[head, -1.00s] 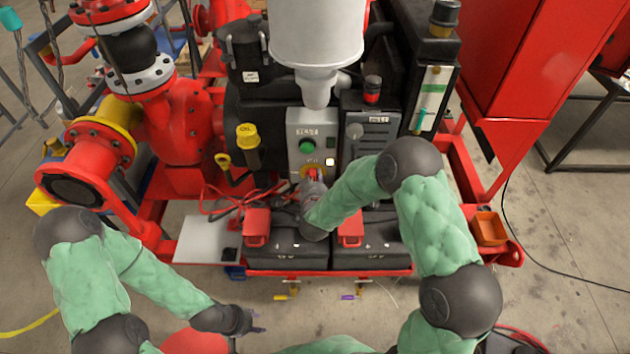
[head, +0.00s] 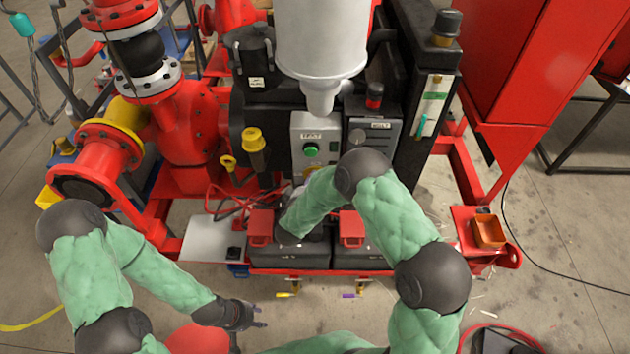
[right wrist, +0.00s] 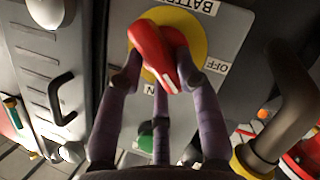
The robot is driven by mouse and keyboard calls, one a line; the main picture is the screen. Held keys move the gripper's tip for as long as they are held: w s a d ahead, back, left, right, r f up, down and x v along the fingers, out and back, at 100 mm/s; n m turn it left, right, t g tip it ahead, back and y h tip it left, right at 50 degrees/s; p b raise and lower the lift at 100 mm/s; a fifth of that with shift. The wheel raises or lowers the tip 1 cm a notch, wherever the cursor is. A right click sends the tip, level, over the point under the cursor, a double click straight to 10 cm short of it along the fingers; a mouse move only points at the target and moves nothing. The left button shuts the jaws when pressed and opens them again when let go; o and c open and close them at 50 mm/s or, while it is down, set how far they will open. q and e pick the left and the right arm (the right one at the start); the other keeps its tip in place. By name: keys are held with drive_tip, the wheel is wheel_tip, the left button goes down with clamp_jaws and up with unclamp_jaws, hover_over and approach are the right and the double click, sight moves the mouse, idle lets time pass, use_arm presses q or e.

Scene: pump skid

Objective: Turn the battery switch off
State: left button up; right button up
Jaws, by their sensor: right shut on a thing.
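The battery switch has a red handle (right wrist: 153,52) on a yellow disc (right wrist: 196,40), on a grey panel (right wrist: 245,22). The right wrist view shows the label OFF (right wrist: 215,65) right of the disc and a partly covered label below it. The handle slants from upper left to lower right, its lower end between the two labels. My right gripper (right wrist: 161,80) is shut on the handle, with fingers on both sides. My left gripper (head: 259,316) is open and empty, low in front of the skid.
A green button (head: 311,149) sits on the panel above the switch, under a grey cylinder (head: 320,40). Black battery boxes (head: 290,255) with red terminal covers (head: 261,227) lie below. A yellow-capped pipe (head: 254,139) stands left of the panel.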

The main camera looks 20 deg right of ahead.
drive_tip(key=n, duration=0.1)
drive_tip(key=f+n+h, duration=0.1)
drive_tip(key=n, duration=0.1)
drive_tip(key=shift+s+a+f+n+h, duration=0.2)
drive_tip(key=shift+s+f+n+h, duration=0.1)
drive_tip(key=shift+f+n, duration=0.1)
clamp_jaws()
drive_tip(key=shift+w+n+t+h+b, duration=0.1)
drive_tip(key=shift+n+t+h+b, duration=0.55)
drive_tip(key=shift+n, duration=1.25)
drive_tip(key=shift+h, duration=0.25)
drive_tip(key=o, duration=1.1)
unclamp_jaws()
drive_tip(key=shift+r, duration=0.1)
drive_tip(key=shift+w+d+r, duration=0.1)
drive_tip(key=shift+a, duration=0.2)
